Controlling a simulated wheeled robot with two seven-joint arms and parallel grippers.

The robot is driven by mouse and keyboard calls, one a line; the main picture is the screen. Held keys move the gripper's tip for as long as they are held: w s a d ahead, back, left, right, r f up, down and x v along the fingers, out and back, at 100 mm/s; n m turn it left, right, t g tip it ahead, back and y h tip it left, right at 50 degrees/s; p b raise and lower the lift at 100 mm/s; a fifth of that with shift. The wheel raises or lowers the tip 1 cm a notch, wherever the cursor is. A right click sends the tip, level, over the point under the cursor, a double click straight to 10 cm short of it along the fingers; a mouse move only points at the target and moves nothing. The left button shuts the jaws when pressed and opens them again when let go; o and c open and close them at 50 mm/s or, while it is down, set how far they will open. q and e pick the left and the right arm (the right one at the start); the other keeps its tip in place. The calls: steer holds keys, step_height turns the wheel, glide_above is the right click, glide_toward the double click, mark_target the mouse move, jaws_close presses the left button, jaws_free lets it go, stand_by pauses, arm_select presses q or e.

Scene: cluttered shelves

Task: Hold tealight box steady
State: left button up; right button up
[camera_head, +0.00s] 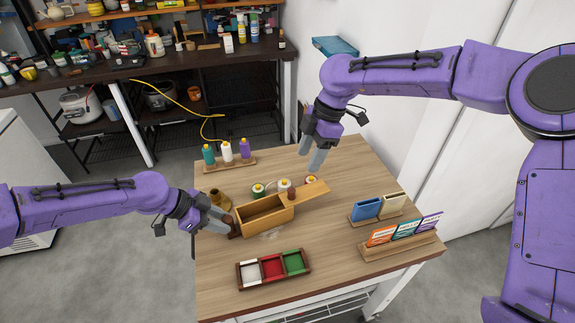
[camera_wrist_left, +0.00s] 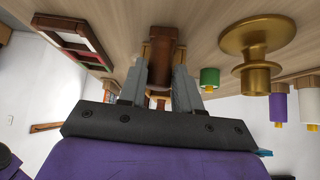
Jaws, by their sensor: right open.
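The tealight box (camera_head: 262,222) is a long light-wood box on the table, open at the top. Its wooden lid (camera_head: 312,189) sticks out past the far right end, with a dark knob (camera_head: 291,193) on it. A dark brown handle (camera_head: 234,230) is at the box's left end. My left gripper (camera_head: 224,219) is at this handle. In the left wrist view its fingers (camera_wrist_left: 165,75) lie on both sides of the brown handle (camera_wrist_left: 166,45) and appear closed on it. My right gripper (camera_head: 313,163) is open and empty, above the table behind the lid.
A tray with white, red and green compartments (camera_head: 239,280) lies in front. A brass holder (camera_head: 219,199) stands close behind my left gripper. Several bottles stand on a rack (camera_head: 232,166) at the back. Card holders (camera_head: 372,251) are at the right. Small round pots (camera_head: 258,190) stand behind the box.

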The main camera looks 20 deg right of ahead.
arm_select(q)
steer(key=o, duration=0.4)
steer(key=shift+c, duration=0.2)
